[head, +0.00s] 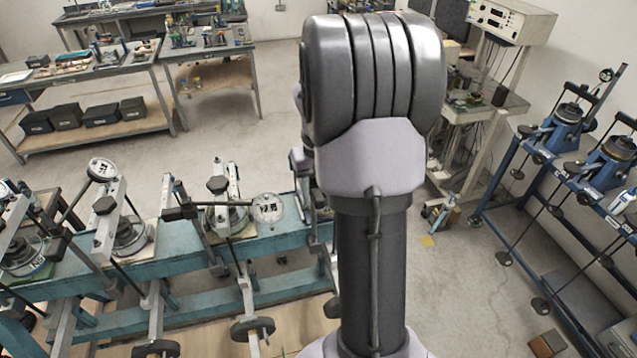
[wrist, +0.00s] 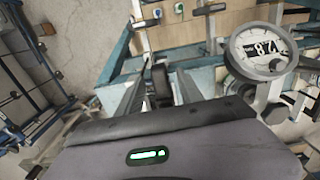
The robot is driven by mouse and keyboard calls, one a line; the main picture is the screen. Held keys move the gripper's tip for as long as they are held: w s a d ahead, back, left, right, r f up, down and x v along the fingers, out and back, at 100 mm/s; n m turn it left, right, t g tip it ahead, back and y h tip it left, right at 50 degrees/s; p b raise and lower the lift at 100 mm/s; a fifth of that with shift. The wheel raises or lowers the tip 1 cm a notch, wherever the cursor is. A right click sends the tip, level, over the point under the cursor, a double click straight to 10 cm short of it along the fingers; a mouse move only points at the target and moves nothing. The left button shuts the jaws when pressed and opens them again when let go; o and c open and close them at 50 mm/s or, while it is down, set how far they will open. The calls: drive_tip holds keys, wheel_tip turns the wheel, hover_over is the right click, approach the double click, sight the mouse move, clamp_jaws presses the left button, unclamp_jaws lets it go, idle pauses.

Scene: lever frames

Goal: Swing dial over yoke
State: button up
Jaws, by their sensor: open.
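A round white dial (head: 268,208) with dark markings sits at the right of the nearest lever frame on the blue bench. In the wrist view the dial (wrist: 262,50) is large, at upper right, face toward the camera. The upright metal yoke (head: 222,195) stands over a cell left of the dial, and the dial is beside it, not over it. My gripper (wrist: 158,82) is open in the wrist view, left of the dial and apart from it. A dark rounded part shows between the fingers; I cannot tell whether they touch it. My arm hides the gripper in the head view.
More lever frames with a second dial (head: 102,168) stand along the blue bench (head: 180,245) to the left. Weights (head: 252,328) hang low in front. A blue rack (head: 530,225) with cells stands at right. Bare floor (head: 250,130) lies behind the bench.

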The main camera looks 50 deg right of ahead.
wheel_tip(320, 180, up, 17)
drive_tip(key=p, duration=0.1)
idle(0.3)
